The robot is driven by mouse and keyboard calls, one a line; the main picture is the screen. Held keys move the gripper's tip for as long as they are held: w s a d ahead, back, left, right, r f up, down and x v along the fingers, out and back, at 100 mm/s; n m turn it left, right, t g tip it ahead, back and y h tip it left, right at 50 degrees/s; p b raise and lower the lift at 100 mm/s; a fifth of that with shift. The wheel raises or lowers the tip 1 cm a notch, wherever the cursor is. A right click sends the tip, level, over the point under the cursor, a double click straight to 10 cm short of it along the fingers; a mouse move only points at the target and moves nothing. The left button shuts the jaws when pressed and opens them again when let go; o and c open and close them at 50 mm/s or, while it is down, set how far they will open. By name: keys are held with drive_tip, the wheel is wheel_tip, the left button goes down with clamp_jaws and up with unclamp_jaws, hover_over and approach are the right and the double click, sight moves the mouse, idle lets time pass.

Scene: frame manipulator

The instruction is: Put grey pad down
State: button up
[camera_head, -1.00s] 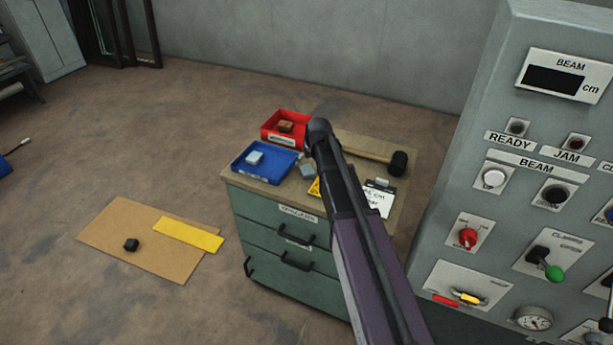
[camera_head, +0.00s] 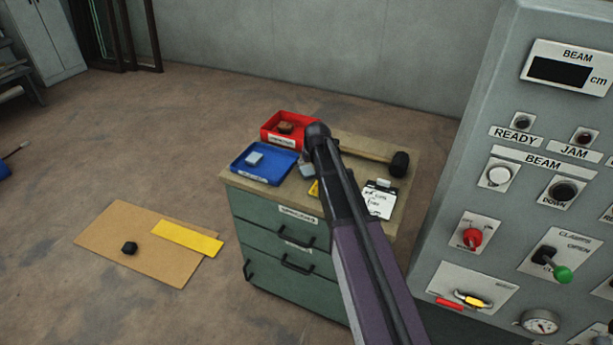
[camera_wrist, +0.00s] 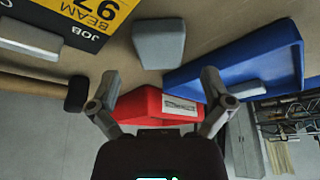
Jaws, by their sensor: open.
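A grey pad (camera_wrist: 158,42) lies on the wooden cabinet top (camera_wrist: 215,35) in the wrist view, between a yellow and black job card (camera_wrist: 88,18) and the blue tray (camera_wrist: 262,58). In the head view the pad (camera_head: 307,171) shows just right of the blue tray (camera_head: 262,178), partly beside my arm. My gripper (camera_wrist: 160,82) is open, its two fingers spread apart with nothing between them. The pad appears apart from both fingertips. In the head view my arm hides most of the gripper.
A lighter block (camera_head: 254,159) sits in the blue tray. A red bin (camera_head: 288,136) holds a brown block (camera_head: 285,127). A mallet (camera_head: 399,164) and clipboard (camera_head: 379,199) lie on the right. A control panel (camera_head: 520,200) stands close at right.

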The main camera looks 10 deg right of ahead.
drive_tip(key=shift+b+x, duration=1.05)
drive_tip(key=shift+x, duration=0.4)
drive_tip(key=c, duration=1.3)
drive_tip(key=shift+r, duration=0.25)
wheel_tip(320, 180, up, 4)
drive_tip(key=p, duration=0.4)
drive_tip(key=shift+f, duration=0.15)
drive_tip(key=s, duration=1)
drive_tip(key=s+r+p, duration=0.1)
drive_tip(key=s, duration=0.5)
drive_tip(key=shift+d, duration=0.35)
